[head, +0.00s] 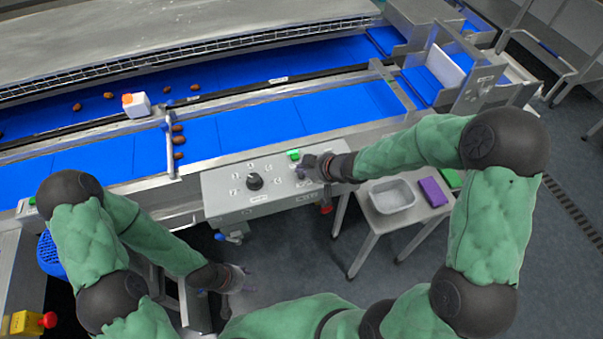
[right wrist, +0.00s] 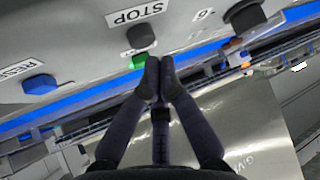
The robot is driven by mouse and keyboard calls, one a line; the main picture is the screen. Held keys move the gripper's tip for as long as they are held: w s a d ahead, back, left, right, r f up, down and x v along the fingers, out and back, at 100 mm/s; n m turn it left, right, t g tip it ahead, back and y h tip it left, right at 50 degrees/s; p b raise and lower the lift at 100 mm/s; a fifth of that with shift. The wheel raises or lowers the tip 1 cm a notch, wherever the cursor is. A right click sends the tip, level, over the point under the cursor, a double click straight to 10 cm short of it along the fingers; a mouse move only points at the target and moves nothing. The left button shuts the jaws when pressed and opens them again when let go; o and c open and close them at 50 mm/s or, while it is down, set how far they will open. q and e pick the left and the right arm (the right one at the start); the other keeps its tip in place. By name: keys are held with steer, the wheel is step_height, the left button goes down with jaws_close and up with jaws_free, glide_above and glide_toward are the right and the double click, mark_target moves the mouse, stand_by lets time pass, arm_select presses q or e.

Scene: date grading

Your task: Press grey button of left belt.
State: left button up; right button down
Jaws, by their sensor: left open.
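A grey control panel (head: 225,192) on the front of the conveyor carries a black knob (head: 255,182) and a green button (head: 293,155). In the right wrist view a dark grey button (right wrist: 141,36) stands beside the STOP label (right wrist: 136,14), close to the green button (right wrist: 143,60). My right gripper (head: 302,169) is at the panel's right part. Its fingertips (right wrist: 159,64) are together and empty, just beside the green button; contact cannot be told. My left gripper (head: 246,275) is open and empty, low in front of the machine.
Blue belts (head: 300,117) run behind the panel, with several brown dates and a white block (head: 137,105). A blue button (right wrist: 40,84) sits by a RESET label. A small table with a grey tray (head: 392,196) and purple block (head: 433,191) stands right of the panel.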

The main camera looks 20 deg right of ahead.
mark_target(303, 176)
steer(key=shift+f, duration=0.1)
steer(key=shift+f, duration=0.3)
steer(key=shift+f+b, duration=0.45)
steer(key=shift+b, duration=0.1)
stand_by(0.9)
steer(key=shift+r, duration=0.1)
steer(key=shift+r+p, duration=0.8)
steer(key=shift+p, duration=0.2)
step_height(303, 176, up, 5)
steer(key=p, duration=0.5)
